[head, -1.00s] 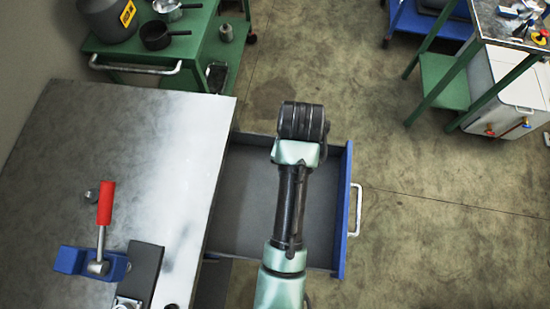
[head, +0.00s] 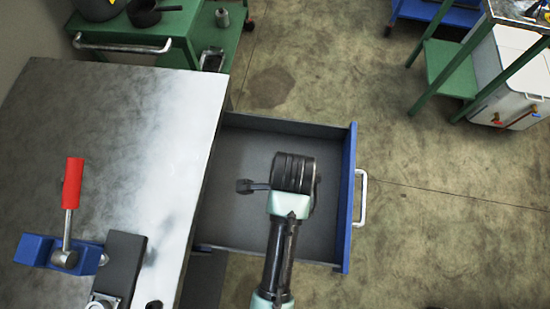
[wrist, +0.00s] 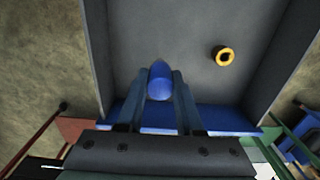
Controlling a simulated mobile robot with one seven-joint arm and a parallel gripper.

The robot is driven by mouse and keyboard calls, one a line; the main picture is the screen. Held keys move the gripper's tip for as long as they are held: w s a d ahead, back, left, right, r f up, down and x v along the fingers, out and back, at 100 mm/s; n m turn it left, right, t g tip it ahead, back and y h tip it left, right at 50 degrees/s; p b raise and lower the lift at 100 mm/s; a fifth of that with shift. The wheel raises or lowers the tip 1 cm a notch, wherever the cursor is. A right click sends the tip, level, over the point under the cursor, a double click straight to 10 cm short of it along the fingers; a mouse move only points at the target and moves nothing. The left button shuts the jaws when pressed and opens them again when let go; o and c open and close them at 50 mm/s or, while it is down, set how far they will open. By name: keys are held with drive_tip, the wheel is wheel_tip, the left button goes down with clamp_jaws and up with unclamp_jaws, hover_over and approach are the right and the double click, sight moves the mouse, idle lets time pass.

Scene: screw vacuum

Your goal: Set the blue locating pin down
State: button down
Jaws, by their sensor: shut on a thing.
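The blue locating pin (wrist: 160,82) shows in the wrist view, upper end rounded, between the two fingers of my gripper (wrist: 166,88). My gripper is shut on the pin. Behind it in that view is the grey inside of the open drawer (wrist: 190,25). I cannot tell whether the pin touches the drawer floor.
A green cart (head: 160,55) stands behind. Floor right of the drawer is clear.

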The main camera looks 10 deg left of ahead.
wheel_tip(320, 180, down, 10)
drive_tip(key=shift+r+b, duration=0.2)
drive_tip(key=shift+b, duration=0.2)
drive_tip(key=c, duration=0.6)
unclamp_jaws()
drive_tip(key=shift+f, duration=0.1)
drive_tip(key=shift+o, duration=0.2)
